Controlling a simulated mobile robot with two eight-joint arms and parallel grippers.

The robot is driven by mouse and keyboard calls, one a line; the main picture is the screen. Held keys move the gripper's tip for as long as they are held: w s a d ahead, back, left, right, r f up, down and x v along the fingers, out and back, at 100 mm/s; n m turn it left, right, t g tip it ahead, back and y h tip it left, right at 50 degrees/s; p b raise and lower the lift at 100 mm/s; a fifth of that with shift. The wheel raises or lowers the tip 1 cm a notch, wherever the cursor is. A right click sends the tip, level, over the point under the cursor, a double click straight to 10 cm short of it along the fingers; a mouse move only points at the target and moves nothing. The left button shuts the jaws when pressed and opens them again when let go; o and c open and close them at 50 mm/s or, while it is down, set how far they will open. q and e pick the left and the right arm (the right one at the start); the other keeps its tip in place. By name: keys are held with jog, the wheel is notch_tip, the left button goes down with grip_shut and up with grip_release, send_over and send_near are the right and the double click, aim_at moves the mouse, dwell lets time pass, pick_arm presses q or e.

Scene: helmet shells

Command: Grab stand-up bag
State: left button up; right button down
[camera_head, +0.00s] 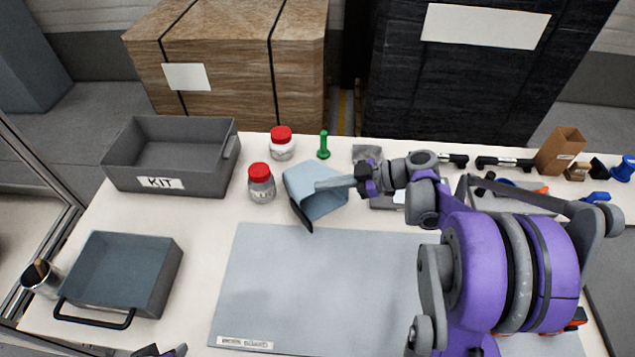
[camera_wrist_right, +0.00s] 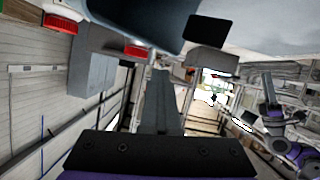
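The stand-up bag (camera_head: 320,203) is light blue-grey with a dark patch at its lower left. It is tilted, at the back edge of the grey work mat. My right gripper (camera_head: 330,184) reaches it from the right, its fingers together as one thin bar over the bag's upper edge. In the right wrist view the bag (camera_wrist_right: 135,18) fills the top, and the fingers (camera_wrist_right: 157,95) run up to it close together, shut on its edge. Whether its base touches the table is unclear. Only a bit of my left gripper (camera_head: 160,351) shows at the bottom edge.
A grey KIT box (camera_head: 207,182) stands at the back left, a blue-grey tray (camera_head: 163,285) with a black handle at front left. Two red-lidded jars (camera_head: 261,184) and a green item (camera_head: 323,146) stand near the bag. The mat (camera_head: 310,290) is bare. Tools crowd the right.

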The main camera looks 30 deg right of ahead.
jog(key=c, duration=1.6)
grip_release()
jog(key=c, duration=1)
grip_release()
